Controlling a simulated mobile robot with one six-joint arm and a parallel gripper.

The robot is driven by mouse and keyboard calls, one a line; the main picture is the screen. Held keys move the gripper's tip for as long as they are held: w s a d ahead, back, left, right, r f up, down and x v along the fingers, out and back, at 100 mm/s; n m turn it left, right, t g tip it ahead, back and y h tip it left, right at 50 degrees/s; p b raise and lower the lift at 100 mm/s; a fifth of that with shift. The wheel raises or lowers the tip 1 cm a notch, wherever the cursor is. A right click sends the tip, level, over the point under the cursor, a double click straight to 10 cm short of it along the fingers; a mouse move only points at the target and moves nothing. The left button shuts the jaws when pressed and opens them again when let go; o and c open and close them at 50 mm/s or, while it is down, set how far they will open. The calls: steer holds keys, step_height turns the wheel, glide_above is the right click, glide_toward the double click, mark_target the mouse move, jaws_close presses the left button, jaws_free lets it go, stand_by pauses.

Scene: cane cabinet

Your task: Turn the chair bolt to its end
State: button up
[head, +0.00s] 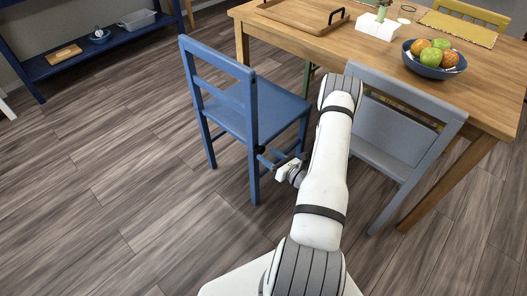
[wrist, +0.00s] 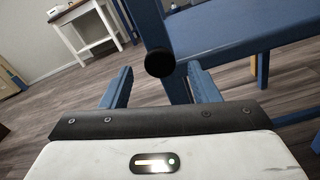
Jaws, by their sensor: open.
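The blue chair (head: 215,80) stands upright at the left side of the table. The chair bolt (wrist: 159,63), a round black knob, sits on the chair's blue leg in the wrist view. It shows as a small dark spot in the head view (head: 259,149). My gripper (head: 268,157) is beside that leg, with its blue fingers pointing at it. In the wrist view my gripper (wrist: 160,70) is open, and the bolt appears between the two fingertips with a gap on each side. I cannot tell how deep the bolt lies between them.
The wooden table (head: 290,33) holds a bowl of fruit (head: 434,60), a tray (head: 300,12) and a white box (head: 377,26). A grey chair (head: 400,125) stands close to the right of my arm. The floor at left is clear, up to a blue shelf (head: 80,60).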

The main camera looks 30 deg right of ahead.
steer(key=v, duration=0.4)
stand_by(0.4)
